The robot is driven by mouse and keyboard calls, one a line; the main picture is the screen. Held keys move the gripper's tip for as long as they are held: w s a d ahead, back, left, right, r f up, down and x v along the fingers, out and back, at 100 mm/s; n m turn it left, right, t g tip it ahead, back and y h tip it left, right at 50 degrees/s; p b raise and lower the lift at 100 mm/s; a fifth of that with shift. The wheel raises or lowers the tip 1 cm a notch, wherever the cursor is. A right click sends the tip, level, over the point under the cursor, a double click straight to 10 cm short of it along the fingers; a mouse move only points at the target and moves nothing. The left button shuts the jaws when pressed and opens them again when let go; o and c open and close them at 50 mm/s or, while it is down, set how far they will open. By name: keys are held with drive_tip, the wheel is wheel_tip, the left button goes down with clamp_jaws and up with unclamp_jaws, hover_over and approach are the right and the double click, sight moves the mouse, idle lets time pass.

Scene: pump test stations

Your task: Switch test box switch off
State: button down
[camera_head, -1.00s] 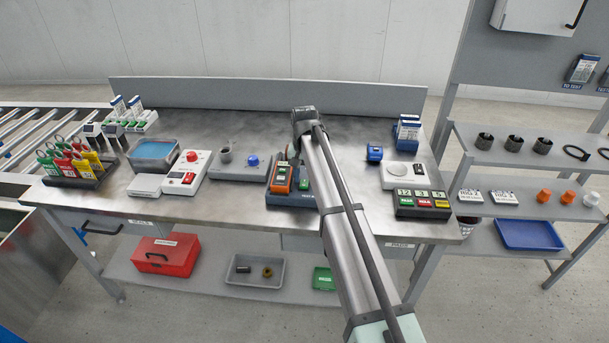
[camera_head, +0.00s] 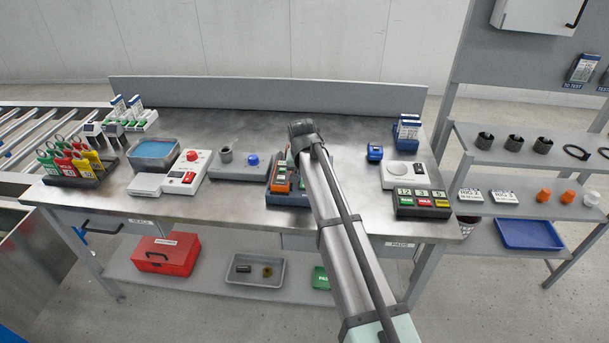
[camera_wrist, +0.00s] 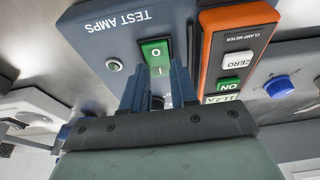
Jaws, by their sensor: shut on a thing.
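The test box (camera_wrist: 98,40), dark blue-grey and lettered TEST AMPS, fills the upper middle of the wrist view. It also shows in the head view (camera_head: 286,199), partly behind my arm. Its green rocker switch (camera_wrist: 155,52) bears O and I marks, upside down in the wrist view. My gripper (camera_wrist: 158,82) is at the switch, with one finger on each side of its I end, shut on it. The fingers hide part of the switch surround. In the head view my arm hides the gripper.
An orange clamp meter (camera_wrist: 235,45) with ZERO and ON buttons lies close beside the switch; it also shows in the head view (camera_head: 281,177). A grey unit with a blue knob (camera_head: 252,160) stands to its left. A three-colour button box (camera_head: 422,202) stands right of my arm.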

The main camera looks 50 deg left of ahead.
idle(0.3)
drive_tip(key=c, duration=1.2)
unclamp_jaws()
drive_tip(key=shift+o, duration=0.2)
drive_tip(key=shift+r, duration=0.1)
drive_tip(key=v, duration=1.3)
drive_tip(key=shift+s+d+r, duration=0.2)
drive_tip(key=shift+r, duration=0.1)
